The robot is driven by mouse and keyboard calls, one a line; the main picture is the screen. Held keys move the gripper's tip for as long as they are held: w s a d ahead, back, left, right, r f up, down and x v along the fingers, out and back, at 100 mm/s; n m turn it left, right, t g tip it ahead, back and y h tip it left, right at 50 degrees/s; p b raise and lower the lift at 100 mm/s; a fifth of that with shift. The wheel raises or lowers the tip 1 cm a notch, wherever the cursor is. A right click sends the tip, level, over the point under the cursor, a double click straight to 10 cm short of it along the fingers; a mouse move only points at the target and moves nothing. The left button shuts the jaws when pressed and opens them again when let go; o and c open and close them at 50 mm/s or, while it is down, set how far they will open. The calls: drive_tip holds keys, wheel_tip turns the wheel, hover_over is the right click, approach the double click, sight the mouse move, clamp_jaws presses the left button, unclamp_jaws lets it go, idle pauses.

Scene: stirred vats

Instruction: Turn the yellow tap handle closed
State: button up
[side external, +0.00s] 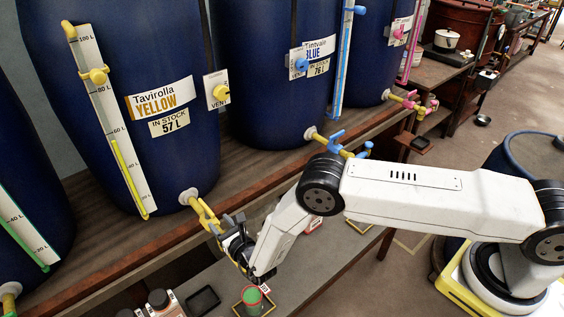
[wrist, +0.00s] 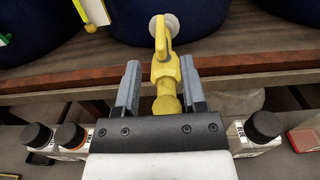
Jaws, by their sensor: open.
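The yellow tap (side external: 207,218) sticks out from the white fitting low on the blue vat labelled YELLOW (side external: 160,60). In the wrist view the yellow tap (wrist: 166,98) runs between the two grey fingers of my gripper (wrist: 160,85). Its yellow handle (wrist: 161,34) stands up toward the vat, beyond the fingertips. My gripper is open, with one finger on each side of the tap body. Gaps show between the tap and the fingers, narrower on the right. In the side view my gripper (side external: 230,222) is at the tap's outer end, and partly hides it.
A brown wooden shelf (side external: 90,245) carries the vats. A blue tap (side external: 330,140) is on the neighbouring vat.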

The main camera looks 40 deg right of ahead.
sight(207, 207)
drive_tip(key=shift+w, duration=0.1)
drive_tip(key=shift+w, duration=3.75)
clamp_jaws()
